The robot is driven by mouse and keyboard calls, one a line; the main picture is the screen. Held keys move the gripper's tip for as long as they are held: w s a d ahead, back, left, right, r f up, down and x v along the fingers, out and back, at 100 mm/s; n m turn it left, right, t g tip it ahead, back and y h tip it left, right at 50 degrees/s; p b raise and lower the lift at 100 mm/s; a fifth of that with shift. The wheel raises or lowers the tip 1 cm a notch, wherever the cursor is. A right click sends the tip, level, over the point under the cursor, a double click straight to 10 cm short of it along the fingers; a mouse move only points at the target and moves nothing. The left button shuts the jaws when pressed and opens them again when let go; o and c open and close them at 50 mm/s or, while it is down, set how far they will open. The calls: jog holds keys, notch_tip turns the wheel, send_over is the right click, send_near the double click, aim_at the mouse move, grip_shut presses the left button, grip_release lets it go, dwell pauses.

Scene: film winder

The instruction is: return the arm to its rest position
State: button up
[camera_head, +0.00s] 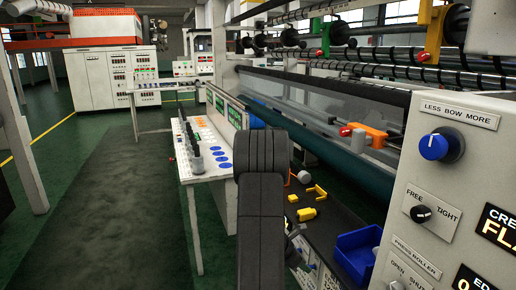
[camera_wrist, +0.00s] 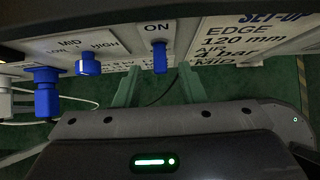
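My arm (camera_head: 262,180) rises dark in the lower middle of the head view, in front of the machine's bench. I cannot make out my gripper's fingers in the head view. In the wrist view my gripper (camera_wrist: 157,82) shows two green-grey fingers spread apart, with nothing held between them. Beyond the fingertips is a panel with a blue switch (camera_wrist: 159,57) marked ON, lying between the fingers in the picture. I cannot tell how far it is from them.
A control panel (camera_head: 450,185) with knobs stands close on the right. A white table (camera_head: 213,170) with small items is left of my arm. A blue bin (camera_head: 356,255) and yellow pieces (camera_head: 307,213) are on the dark bench. Green floor (camera_head: 110,200) on the left is open.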

jog(key=x, duration=0.3)
jog(key=shift+f, duration=0.15)
jog(key=p+v, duration=0.1)
jog(key=v, duration=1.3)
jog(key=b+x, duration=0.2)
jog(key=x, duration=1.2)
jog(key=shift+f, duration=0.35)
jog(key=shift+a+h+b, duration=0.1)
jog(key=shift+h+b, duration=0.4)
jog(key=shift+b, duration=0.45)
jog(key=h+b, duration=0.1)
jog(key=b, duration=0.1)
jog(key=f+t+h+b, duration=0.1)
jog(key=b, duration=0.1)
jog(key=shift+s+a+f+t+h, duration=0.1)
jog(key=shift+t+h, duration=0.2)
jog(key=shift+h, duration=0.1)
jog(key=h+b, duration=0.2)
jog(key=f+t+h+b, duration=0.1)
jog(key=h+b, duration=0.1)
jog(key=f+t+h+b, duration=0.1)
jog(key=shift+h+b, duration=0.4)
jog(key=v, duration=0.7)
jog(key=shift+a+r, duration=0.3)
jog(key=shift+r, duration=0.1)
